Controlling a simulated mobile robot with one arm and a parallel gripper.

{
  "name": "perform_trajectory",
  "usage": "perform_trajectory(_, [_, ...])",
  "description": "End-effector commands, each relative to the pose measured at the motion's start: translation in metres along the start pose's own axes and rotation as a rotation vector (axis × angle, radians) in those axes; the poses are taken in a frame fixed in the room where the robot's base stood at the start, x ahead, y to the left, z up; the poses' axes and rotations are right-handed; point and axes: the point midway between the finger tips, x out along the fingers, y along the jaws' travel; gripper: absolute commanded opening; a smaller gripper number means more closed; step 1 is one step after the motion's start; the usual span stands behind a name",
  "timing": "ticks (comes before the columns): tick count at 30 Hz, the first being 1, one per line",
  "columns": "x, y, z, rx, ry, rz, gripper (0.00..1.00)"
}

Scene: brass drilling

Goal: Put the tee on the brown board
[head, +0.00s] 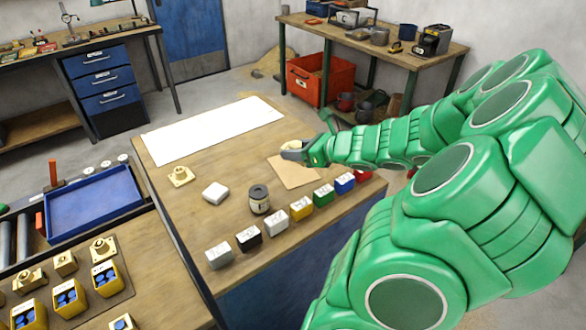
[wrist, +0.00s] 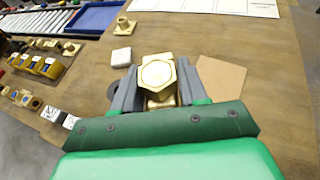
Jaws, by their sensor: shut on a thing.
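My gripper (head: 294,152) is shut on the brass tee (wrist: 158,74). In the wrist view the gripper (wrist: 156,88) has one grey finger on each side of the tee, and the tee's hexagonal end faces the camera. In the head view the tee is mostly hidden by the gripper. The brown board (head: 296,174) is a thin flat tan piece on the wooden table. It looks bare. In the wrist view the board (wrist: 222,76) lies just right of the gripper and the tee. The exact height of the tee above the table cannot be told.
A white sheet (head: 214,130) lies at the table's back. Several coloured boxes (head: 301,208) line the front edge. A blue tray (head: 95,202) is further left.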

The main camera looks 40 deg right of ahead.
Motion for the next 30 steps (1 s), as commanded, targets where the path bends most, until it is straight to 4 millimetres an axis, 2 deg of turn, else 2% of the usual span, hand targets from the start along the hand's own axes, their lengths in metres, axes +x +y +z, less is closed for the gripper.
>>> perform_trajectory(6, [-0.015,0.007,-0.008,-0.005,-0.001,0.008,0.0])
perform_trajectory(11, [-0.012,0.005,-0.011,-0.007,-0.001,0.013,0.0])
perform_trajectory(30, [0.049,-0.059,-0.025,-0.007,-0.001,0.014,0.0])
